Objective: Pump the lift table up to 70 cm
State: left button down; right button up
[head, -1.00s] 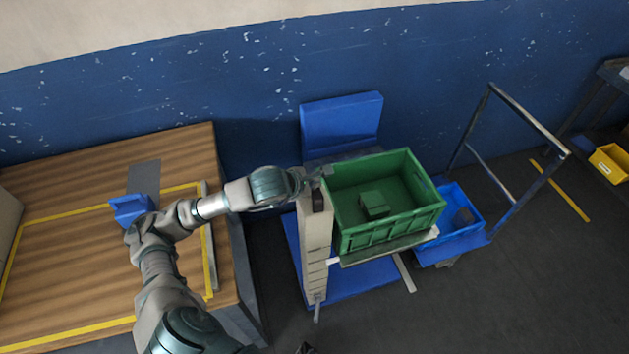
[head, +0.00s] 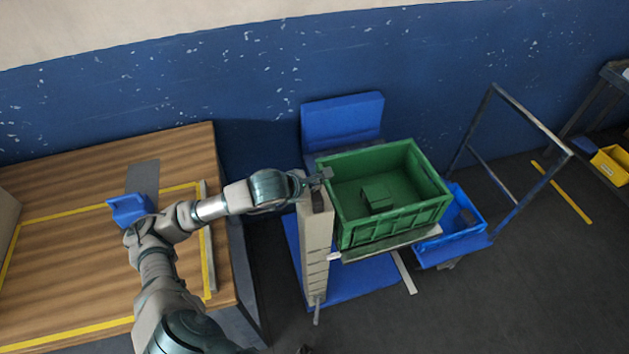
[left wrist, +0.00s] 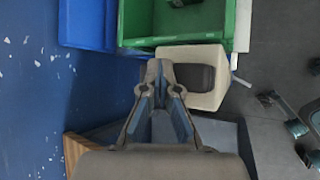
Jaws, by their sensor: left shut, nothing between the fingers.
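The lift table has a beige column (head: 315,245) with dark cross lines and a thin platform (head: 385,246). A small grey lever (head: 317,310) sticks out at the column's foot. My left gripper (head: 326,174) is at the column's top, beside the crate's left rim. In the left wrist view the gripper (left wrist: 160,66) is shut and empty, its tips beside a dark pad (left wrist: 195,77) on the column top. I cannot tell whether they touch it. My right gripper is out of view.
A wooden table (head: 90,185) with a blue bin (head: 130,209) stands left. A blue box (head: 342,120) is behind the lift. A blue cart (head: 515,205) carrying a blue crate (head: 465,226) stands right. The floor in front is clear.

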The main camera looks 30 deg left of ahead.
pick_arm(q)
jog(key=shift+f, duration=0.25)
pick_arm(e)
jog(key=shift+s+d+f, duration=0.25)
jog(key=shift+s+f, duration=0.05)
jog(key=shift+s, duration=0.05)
pick_arm(q)
jog(key=shift+r+p, duration=0.3)
jog(key=shift+r, duration=0.4)
jog(key=shift+r+p, duration=1.25)
jog(key=shift+r, duration=0.85)
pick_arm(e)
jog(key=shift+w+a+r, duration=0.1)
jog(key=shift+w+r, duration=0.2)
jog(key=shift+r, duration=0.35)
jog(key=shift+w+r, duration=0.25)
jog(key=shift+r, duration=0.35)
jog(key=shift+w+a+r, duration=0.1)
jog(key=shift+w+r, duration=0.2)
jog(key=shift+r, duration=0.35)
pick_arm(q)
notch_tip(320, 180, up, 5)
jog(key=p, duration=0.3)
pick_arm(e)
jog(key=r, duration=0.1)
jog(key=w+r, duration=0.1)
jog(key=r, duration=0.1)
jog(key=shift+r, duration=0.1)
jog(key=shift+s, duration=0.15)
